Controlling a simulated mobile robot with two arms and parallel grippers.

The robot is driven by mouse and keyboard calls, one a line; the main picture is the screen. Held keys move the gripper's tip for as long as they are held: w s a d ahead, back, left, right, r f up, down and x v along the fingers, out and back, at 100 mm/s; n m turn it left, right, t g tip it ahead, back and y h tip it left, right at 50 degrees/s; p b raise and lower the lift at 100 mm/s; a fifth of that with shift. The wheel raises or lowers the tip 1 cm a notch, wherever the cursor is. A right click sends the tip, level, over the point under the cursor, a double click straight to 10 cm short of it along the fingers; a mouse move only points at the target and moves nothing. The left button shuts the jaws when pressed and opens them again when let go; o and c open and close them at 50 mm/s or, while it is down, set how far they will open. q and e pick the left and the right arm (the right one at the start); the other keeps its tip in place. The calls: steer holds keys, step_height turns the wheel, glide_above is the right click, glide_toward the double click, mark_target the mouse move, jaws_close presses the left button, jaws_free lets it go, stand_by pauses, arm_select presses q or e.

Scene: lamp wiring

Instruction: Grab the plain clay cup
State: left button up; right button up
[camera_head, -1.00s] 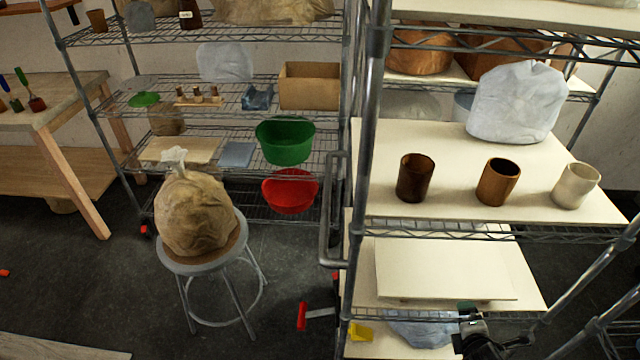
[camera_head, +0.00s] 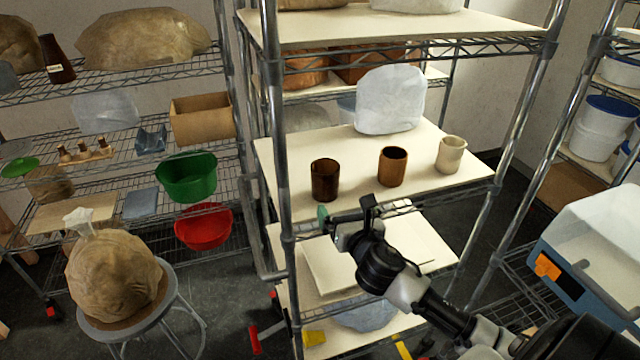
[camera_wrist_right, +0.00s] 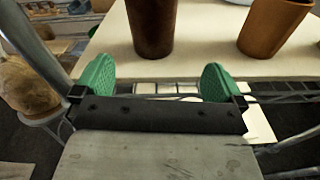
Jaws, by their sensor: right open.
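Three cups stand upright in a row on the cream shelf board (camera_head: 300,148): a dark brown cup (camera_head: 325,180), an orange-brown cup (camera_head: 392,167) and a pale cream cup (camera_head: 451,155). I cannot tell for certain which one is the plain clay cup. My right gripper (camera_head: 345,214) is open and empty, in front of and a little below the board's front edge, nearest the dark cup. In the right wrist view its green fingertips (camera_wrist_right: 156,82) are spread apart. The dark cup (camera_wrist_right: 152,25) is beyond them, and the orange-brown cup (camera_wrist_right: 272,25) is farther right. My left gripper is out of view.
A plastic-wrapped block (camera_head: 390,100) stands behind the cups. A metal shelf post (camera_head: 275,130) rises to the left, and another board (camera_head: 400,30) hangs above. A stool (camera_head: 170,290) holds a wrapped clay lump (camera_head: 112,272). Free board lies between the cups.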

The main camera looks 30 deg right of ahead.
mark_target(331, 185)
steer(key=shift+n+t, duration=0.4)
steer(key=shift+n, duration=0.3)
steer(key=w, duration=0.2)
steer(key=w+r+p, duration=0.1)
steer(key=w, duration=0.3)
steer(key=shift+d+r, duration=0.3)
steer(key=shift+d, duration=0.1)
steer(key=shift+w+r+p, duration=0.1)
steer(key=shift+w+p, duration=0.4)
steer(key=shift+p, duration=0.05)
steer(key=x, duration=0.2)
steer(key=p+x, duration=0.1)
steer(key=x, duration=0.1)
steer(key=shift+f, duration=0.25)
steer(key=shift+c, duration=0.6)
steer(key=c, duration=1)
